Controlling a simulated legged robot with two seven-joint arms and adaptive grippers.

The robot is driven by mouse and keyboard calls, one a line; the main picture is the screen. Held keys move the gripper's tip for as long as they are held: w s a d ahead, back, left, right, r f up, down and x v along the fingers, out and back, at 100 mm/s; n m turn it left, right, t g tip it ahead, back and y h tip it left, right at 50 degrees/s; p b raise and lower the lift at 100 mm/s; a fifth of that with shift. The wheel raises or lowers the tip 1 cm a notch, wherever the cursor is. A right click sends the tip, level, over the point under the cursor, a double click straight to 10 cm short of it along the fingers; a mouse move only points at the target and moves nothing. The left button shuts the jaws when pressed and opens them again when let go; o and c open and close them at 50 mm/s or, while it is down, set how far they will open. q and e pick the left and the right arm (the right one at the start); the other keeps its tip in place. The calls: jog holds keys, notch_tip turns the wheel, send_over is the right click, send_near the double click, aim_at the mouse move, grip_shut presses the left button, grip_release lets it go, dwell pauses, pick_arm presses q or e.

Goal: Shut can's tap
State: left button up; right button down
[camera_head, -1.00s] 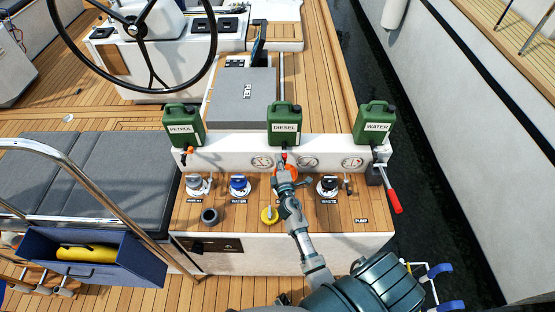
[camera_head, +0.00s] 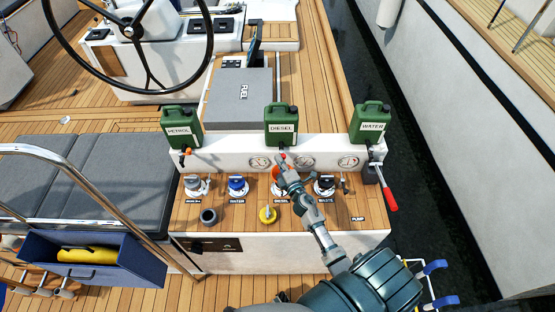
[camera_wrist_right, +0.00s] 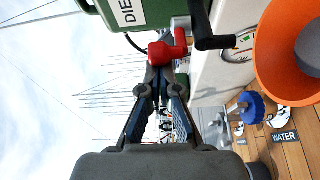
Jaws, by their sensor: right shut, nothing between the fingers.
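The green diesel can (camera_head: 281,125) stands in the middle of the white ledge, and its corner fills the top of the wrist view (camera_wrist_right: 130,12). Its red tap (camera_wrist_right: 168,49) hangs below it, with a black lever (camera_wrist_right: 215,43) sticking out to the right in the wrist view. My right gripper (camera_head: 284,165) is just below the tap. In the wrist view its fingers (camera_wrist_right: 158,75) converge with nothing between them, their tips right by the red tap; I cannot tell whether they touch it. In the head view the gripper partly hides the tap area. My left gripper is not in view.
Green petrol (camera_head: 182,127) and water (camera_head: 370,122) cans stand either side. An orange funnel-like piece (camera_wrist_right: 275,45) is close right in the wrist view.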

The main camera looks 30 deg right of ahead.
pick_arm(q)
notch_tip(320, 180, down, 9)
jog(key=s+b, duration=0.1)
jog(key=b, duration=0.9)
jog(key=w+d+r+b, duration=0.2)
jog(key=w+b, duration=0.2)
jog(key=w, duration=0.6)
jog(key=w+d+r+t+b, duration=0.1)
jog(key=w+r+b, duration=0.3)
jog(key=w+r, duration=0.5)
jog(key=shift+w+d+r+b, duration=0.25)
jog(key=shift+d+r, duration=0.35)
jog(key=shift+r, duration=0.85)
pick_arm(e)
jog(key=d+n+g+y, duration=0.7)
jog(key=n+y, duration=0.5)
jog(key=y, duration=0.5)
jog(key=shift+d+n+g+y, duration=0.3)
jog(key=shift+d+g, duration=0.1)
jog(key=shift+d, duration=0.1)
jog(key=shift+w, duration=0.1)
